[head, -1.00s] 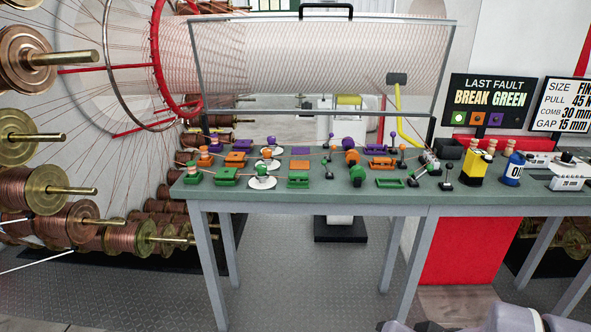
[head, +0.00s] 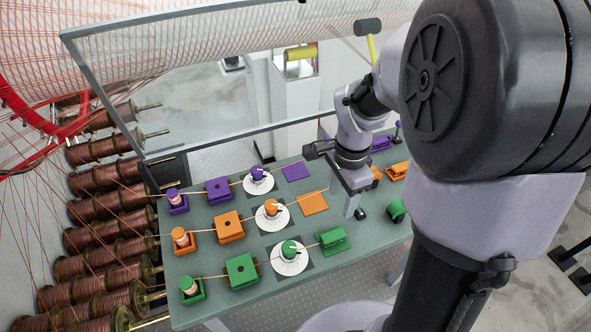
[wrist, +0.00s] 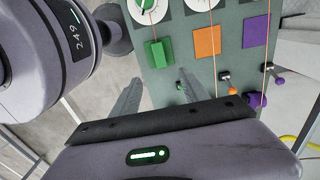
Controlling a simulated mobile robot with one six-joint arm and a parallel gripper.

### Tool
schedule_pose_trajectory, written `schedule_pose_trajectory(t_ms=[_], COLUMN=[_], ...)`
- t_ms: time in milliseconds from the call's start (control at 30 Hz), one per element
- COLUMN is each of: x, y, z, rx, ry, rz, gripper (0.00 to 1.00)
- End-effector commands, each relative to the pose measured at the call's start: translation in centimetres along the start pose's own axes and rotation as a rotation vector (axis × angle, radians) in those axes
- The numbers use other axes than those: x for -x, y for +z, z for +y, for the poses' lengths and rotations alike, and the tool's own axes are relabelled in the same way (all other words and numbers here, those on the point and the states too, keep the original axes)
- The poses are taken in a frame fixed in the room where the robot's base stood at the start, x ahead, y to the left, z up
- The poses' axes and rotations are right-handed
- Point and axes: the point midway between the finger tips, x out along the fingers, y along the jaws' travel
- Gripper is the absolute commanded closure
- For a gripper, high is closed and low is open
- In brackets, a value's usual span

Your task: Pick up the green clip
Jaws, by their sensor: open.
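The green clip (head: 333,240) is a small green block-like piece on the bench, to the right of the green-knobbed dial (head: 290,258). In the wrist view the green clip (wrist: 158,53) lies beyond my fingertips, roughly between their lines. My gripper (head: 352,203) is above the bench, a little right of the clip and farther back in the head view. In the wrist view my gripper (wrist: 160,84) is open, with two grey fingers apart and nothing seen between them. The clip's underside is hidden.
Orange (head: 313,203) and purple (head: 296,171) flat squares lie behind the clip. A green box (head: 241,271) and a green spool holder (head: 190,289) stand to the left. A thin wire runs along each row. A clear guard (head: 200,150) stands at the back. My arm hides the bench's right part.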

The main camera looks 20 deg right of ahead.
Motion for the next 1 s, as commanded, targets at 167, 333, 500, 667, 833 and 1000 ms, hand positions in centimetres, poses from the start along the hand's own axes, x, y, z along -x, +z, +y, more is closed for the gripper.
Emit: schedule_pose_trajectory(t_ms=[167,333,500,667,833,1000], x=[-5.9,-10.2,-12.1,-15.3,-16.7,-16.6], y=[0.1,0.1,0.2,0.7,0.6,0.6], z=[0.1,0.0,-0.1,-0.8,-0.8,-0.8], rx=[0.002,0.004,0.004,0.005,0.005,0.005], ry=[0.004,0.002,0.000,0.002,0.000,-0.001], rz=[-0.002,-0.002,-0.001,-0.001,0.000,0.000], gripper=[0.47,0.47,0.47,0.47,0.47,0.49])
